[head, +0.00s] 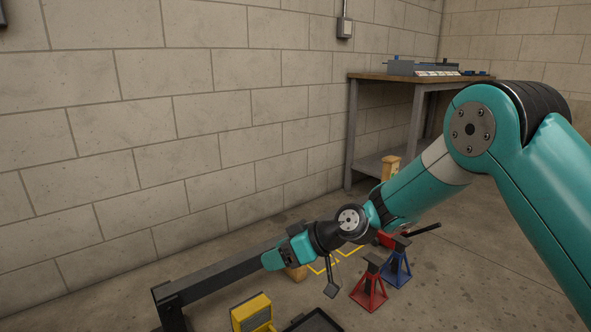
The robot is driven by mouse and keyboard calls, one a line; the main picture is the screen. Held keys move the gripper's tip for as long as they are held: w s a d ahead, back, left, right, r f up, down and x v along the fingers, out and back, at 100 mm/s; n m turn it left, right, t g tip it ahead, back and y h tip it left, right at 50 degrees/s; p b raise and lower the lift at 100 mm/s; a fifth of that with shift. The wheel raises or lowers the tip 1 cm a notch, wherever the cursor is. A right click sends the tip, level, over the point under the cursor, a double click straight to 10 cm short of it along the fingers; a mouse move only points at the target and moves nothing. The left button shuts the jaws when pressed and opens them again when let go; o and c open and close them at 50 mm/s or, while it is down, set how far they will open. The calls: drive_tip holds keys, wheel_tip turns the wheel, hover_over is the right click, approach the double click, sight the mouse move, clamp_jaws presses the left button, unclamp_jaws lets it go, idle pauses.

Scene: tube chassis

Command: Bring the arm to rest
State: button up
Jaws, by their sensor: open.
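My arm reaches from the right side of the head view, bends at a high elbow and slopes down left to my gripper (276,260). The gripper end is low in the middle of the view, in front of a long dark beam. It is open, but its jaws are small and partly hidden by the wrist. I see nothing held, and cannot tell whether it touches the beam.
The dark beam (222,277) runs along the block wall. A yellow object (252,313) and a dark tray (314,321) are below. Red (369,287) and blue (397,265) jack stands are right of the wrist. A workbench (385,78) stands at the back.

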drive_tip(key=s+d+r+m+g+h, duration=0.1)
drive_tip(key=s+d+r+h, duration=0.1)
drive_tip(key=s+d+r, duration=0.35)
drive_tip(key=s+d+r+m+g+h, duration=0.1)
drive_tip(key=s+d+r+h, duration=0.15)
drive_tip(key=s+r, duration=0.55)
drive_tip(key=s+d+r+m+h+p, duration=0.1)
drive_tip(key=s+d+m, duration=0.1)
drive_tip(key=s+d, duration=0.5)
drive_tip(key=s+d+m+h, duration=0.15)
drive_tip(key=s+d, duration=0.25)
drive_tip(key=s, duration=0.6)
wheel_tip(320, 180, up, 38)
drive_tip(key=p, duration=3.8)
drive_tip(key=shift+w+a+g, duration=0.2)
drive_tip(key=shift+a+g, duration=0.1)
drive_tip(key=shift+a, duration=0.05)
